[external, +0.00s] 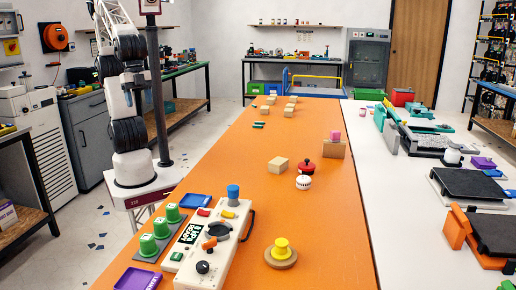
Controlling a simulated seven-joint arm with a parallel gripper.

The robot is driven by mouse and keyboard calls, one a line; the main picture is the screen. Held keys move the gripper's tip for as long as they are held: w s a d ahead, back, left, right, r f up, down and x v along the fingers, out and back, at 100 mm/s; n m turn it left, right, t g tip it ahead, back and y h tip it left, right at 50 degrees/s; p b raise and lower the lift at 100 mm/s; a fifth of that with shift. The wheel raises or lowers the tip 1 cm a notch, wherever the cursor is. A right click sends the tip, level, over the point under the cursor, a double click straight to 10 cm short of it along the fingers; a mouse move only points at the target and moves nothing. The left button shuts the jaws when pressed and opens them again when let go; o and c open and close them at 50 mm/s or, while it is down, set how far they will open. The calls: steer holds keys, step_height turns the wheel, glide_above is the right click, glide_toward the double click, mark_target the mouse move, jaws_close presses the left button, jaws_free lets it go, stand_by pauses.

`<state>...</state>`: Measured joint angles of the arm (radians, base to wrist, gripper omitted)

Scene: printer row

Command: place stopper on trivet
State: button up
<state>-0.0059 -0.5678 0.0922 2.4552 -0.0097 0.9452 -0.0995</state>
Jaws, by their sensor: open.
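A round wooden disc (293,258), which looks like the trivet, lies flat near the front of the orange table. A yellow knobbed piece (281,247), which may be the stopper, sits upright on it. Farther back, a red knobbed piece (306,166) stands just behind a small white round container (303,183); I cannot tell whether they touch. A blue knobbed piece (233,191) stands at the back of the white control panel. Which knobbed piece is the stopper is not certain. My arm rises at the left and leaves the picture at the top; my gripper is not in view.
The control panel (190,262) with knobs and a handle stands front left, beside green cups (148,246) and blue (195,201) and purple (139,280) trays. Wooden blocks (278,165) and a box topped with pink (333,150) stand farther back. The table's right front is clear.

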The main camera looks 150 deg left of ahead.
steer(key=shift+m, duration=0.7)
steer(key=shift+s+d+f, duration=0.1)
steer(key=shift+s+f, duration=0.15)
steer(key=shift+s, duration=0.45)
steer(key=shift+s+d+f, duration=0.1)
steer(key=shift+s+f, duration=0.2)
steer(key=shift+s, duration=0.4)
steer(key=shift+s+d+f, duration=0.1)
steer(key=shift+s+f, duration=0.15)
steer(key=shift+s, duration=0.45)
